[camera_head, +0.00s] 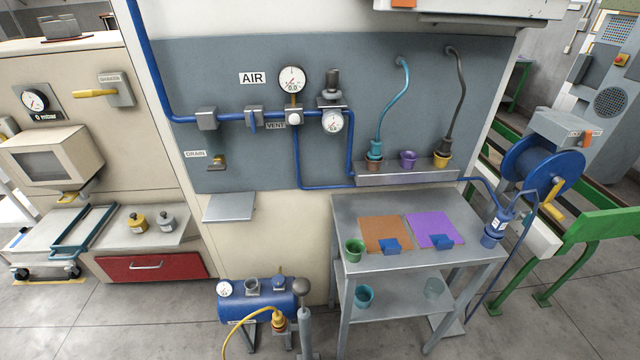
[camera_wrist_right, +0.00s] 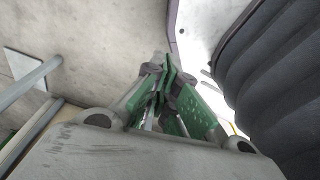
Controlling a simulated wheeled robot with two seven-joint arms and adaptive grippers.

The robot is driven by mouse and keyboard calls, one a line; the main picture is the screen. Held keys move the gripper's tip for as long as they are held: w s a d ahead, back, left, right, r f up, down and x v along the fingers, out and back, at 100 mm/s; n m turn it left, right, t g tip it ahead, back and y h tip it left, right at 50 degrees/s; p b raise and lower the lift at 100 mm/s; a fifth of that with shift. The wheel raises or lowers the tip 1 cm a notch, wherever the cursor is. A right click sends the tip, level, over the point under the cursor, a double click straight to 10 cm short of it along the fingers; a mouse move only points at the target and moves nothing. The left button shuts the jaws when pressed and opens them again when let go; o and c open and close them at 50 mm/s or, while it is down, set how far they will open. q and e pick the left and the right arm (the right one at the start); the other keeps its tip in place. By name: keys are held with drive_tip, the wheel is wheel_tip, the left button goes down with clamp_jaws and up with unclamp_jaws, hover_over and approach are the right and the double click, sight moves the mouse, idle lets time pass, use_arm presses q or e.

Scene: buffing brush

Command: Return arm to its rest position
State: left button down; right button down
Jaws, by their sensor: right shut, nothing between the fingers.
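My right gripper (camera_wrist_right: 168,75) shows in the right wrist view, with its green fingers and dark pads together and nothing between them. Pale floor or wall lies behind it. A large black ribbed part fills the right side of that view. Neither arm shows in the head view, and my left gripper is in no view.
A grey metal table (camera_head: 420,262) holds a brown mat (camera_head: 384,230), a purple mat (camera_head: 432,226) and a green cup (camera_head: 354,250). A blue tank (camera_head: 262,305) stands on the floor at its left. A blue hose reel (camera_head: 540,165) is at the right.

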drive_tip(key=s+d+f, duration=0.2)
drive_tip(key=s+f, duration=0.3)
drive_tip(key=s, duration=0.5)
drive_tip(key=shift+g, duration=0.3)
idle(0.7)
